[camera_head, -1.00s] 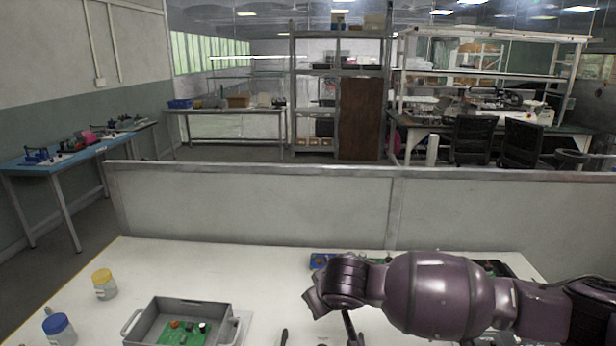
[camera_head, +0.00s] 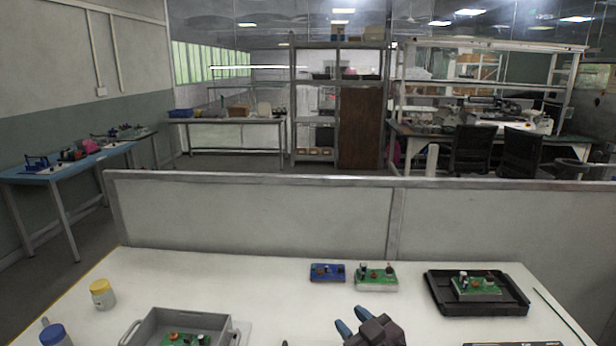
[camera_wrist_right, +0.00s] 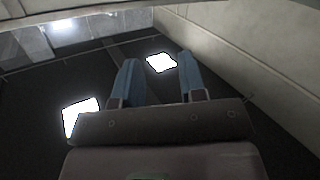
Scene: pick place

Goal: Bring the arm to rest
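My right gripper (camera_head: 354,322) shows at the bottom edge of the head view, right of centre, above the white table (camera_head: 250,285). Its two blue fingers are apart. In the right wrist view the fingers (camera_wrist_right: 160,78) are open with nothing between them. That view shows a dark surface with bright patches and a pale wall on the right. Most of my right arm is out of the head view. My left gripper is not in view.
A grey crate (camera_head: 137,331) holding a green board stands at the lower left. Two jars, yellow-lidded (camera_head: 103,295) and blue-lidded (camera_head: 54,336), stand left of it. Blue (camera_head: 327,273) and green (camera_head: 377,278) boards lie behind my gripper. A black tray (camera_head: 437,300) holds another board.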

